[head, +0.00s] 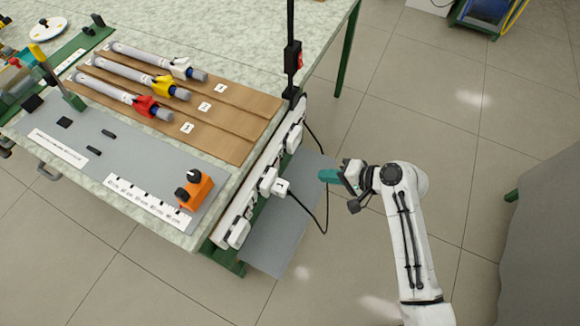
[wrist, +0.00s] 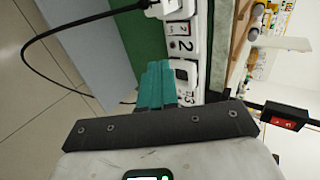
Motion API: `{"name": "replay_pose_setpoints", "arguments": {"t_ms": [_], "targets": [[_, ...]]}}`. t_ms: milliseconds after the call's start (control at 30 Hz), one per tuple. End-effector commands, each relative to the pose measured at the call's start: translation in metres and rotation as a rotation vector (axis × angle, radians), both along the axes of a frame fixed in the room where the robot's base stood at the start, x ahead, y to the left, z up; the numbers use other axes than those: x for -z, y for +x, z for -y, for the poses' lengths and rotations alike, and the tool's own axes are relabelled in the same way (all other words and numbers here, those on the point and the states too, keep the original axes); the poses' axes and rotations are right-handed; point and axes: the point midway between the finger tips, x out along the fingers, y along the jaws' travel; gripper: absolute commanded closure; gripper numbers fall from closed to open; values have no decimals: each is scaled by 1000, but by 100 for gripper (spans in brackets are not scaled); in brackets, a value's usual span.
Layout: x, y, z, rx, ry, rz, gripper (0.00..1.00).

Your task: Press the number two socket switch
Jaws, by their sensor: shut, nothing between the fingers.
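A white socket strip (head: 258,178) runs along the table's side edge in the head view. It carries several sockets, with plugs and black cables on some. My gripper (head: 322,176) has teal fingers shut together and empty. It is out to the right of the strip in the head view. In the wrist view the fingertips (wrist: 157,68) appear just left of the switch; contact cannot be told.
A white plug (wrist: 163,8) with a black cable (wrist: 70,28) is above the label. A black box with a red switch (head: 294,58) stands on a pole at the table corner. Rods on brown boards (head: 235,100) and an orange block (head: 196,190) lie on the table.

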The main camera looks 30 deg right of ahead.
Motion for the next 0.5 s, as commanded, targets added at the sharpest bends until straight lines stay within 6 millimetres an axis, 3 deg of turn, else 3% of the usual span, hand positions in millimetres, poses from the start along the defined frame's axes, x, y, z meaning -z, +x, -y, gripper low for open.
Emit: {"name": "replay_pose_setpoints", "arguments": {"t_ms": [167, 500], "targets": [[8, 8, -6, -2, 0, -1, 100], [44, 50, -37, -5, -1, -2, 100]]}}
